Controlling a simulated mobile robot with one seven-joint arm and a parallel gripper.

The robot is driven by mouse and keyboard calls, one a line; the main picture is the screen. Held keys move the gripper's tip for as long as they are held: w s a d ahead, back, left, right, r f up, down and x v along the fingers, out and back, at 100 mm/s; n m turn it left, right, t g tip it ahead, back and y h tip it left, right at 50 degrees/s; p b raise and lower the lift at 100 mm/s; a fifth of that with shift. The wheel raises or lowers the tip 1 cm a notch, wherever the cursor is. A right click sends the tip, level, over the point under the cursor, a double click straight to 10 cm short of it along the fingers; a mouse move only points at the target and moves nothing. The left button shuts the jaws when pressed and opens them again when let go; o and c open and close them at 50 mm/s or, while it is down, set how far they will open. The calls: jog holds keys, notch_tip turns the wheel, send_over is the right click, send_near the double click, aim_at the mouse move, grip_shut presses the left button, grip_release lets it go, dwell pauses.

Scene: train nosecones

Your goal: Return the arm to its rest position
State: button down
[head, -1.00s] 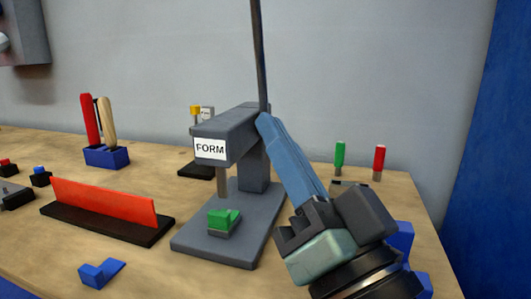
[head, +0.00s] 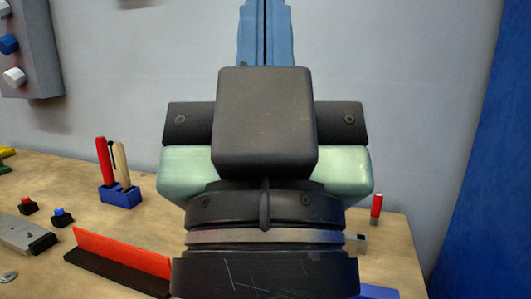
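My gripper (head: 264,32) fills the middle of the head view, pointing up, with its dark body and pale green sides close to the camera. Its two blue fingers stand side by side with only a thin dark line between them, so they look shut. I see nothing held, but the fingertips run out of the top of the picture. The arm hides the middle of the bench, including the FORM press and its green part.
On the wooden bench (head: 70,215) stand a blue holder (head: 120,196) with red and tan handles, an orange-red panel (head: 120,254) on a black base, and small red and blue buttons. A red-handled tool (head: 376,206) stands at right. A grey wall box (head: 30,50) hangs upper left.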

notch_tip(320, 180, up, 18)
jog(key=p, duration=1.6)
jog(key=shift+r, duration=0.1)
